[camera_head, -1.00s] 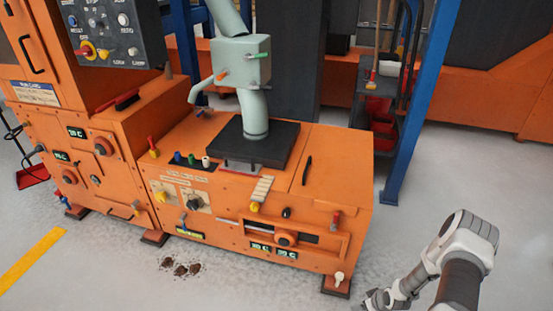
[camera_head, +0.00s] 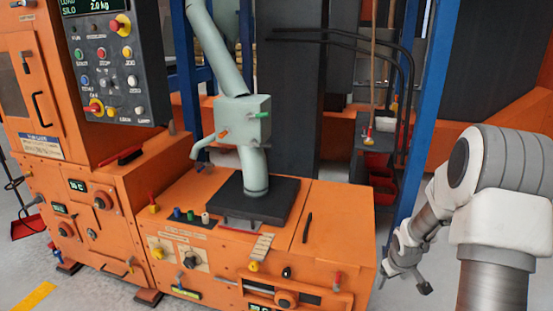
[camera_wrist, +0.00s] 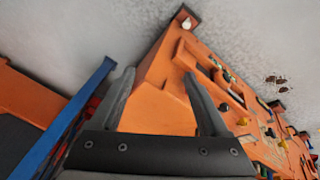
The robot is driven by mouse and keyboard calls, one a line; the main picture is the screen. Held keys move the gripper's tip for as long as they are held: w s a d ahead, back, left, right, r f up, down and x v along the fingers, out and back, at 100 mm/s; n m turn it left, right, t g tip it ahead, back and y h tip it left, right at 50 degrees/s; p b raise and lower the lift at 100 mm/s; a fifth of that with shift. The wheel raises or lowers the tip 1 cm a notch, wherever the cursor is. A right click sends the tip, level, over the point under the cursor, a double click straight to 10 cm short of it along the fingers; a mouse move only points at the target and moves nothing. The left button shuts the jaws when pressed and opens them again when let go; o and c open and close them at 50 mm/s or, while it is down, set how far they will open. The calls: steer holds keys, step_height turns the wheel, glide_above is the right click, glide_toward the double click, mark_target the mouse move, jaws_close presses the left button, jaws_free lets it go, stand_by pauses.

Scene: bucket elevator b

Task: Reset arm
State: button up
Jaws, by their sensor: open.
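My gripper (camera_head: 405,283) is at the lower right in the head view, beside the right end of the orange machine (camera_head: 340,215). My white and grey arm rises along the right edge. In the wrist view my gripper (camera_wrist: 160,95) shows two dark fingers spread apart with nothing between them. Beyond the fingers, the orange machine (camera_wrist: 165,110) fills the middle and right. I cannot tell how wide the gap between gripper and machine is.
A control panel (camera_head: 112,70) with buttons stands at the upper left. A blue post (camera_head: 408,130) rises behind my gripper, near red bins (camera_head: 383,188). A pale green pipe unit (camera_head: 245,120) stands on the machine. Grey floor (camera_wrist: 80,30) shows in the wrist view.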

steer(key=s+a+r+m+t, duration=0.1)
steer(key=s+a+r, duration=0.3)
steer(key=r, duration=0.6)
steer(key=s+a+r+m, duration=0.1)
steer(key=s+a+r, duration=0.35)
steer(key=r, duration=0.55)
steer(key=s+a+r+m+y, duration=0.1)
steer(key=s+a+r, duration=0.35)
steer(key=s, duration=0.45)
steer(key=s+a+r+y, duration=0.1)
steer(key=s+a+r, duration=0.3)
steer(key=s, duration=0.5)
step_height(320, 180, up, 20)
steer(key=p, duration=2)
steer(key=shift+s+a+f+t+p, duration=0.15)
steer(key=shift+s+a+t+p, duration=0.2)
steer(key=shift+a+t, duration=0.1)
steer(key=shift+a, duration=0.1)
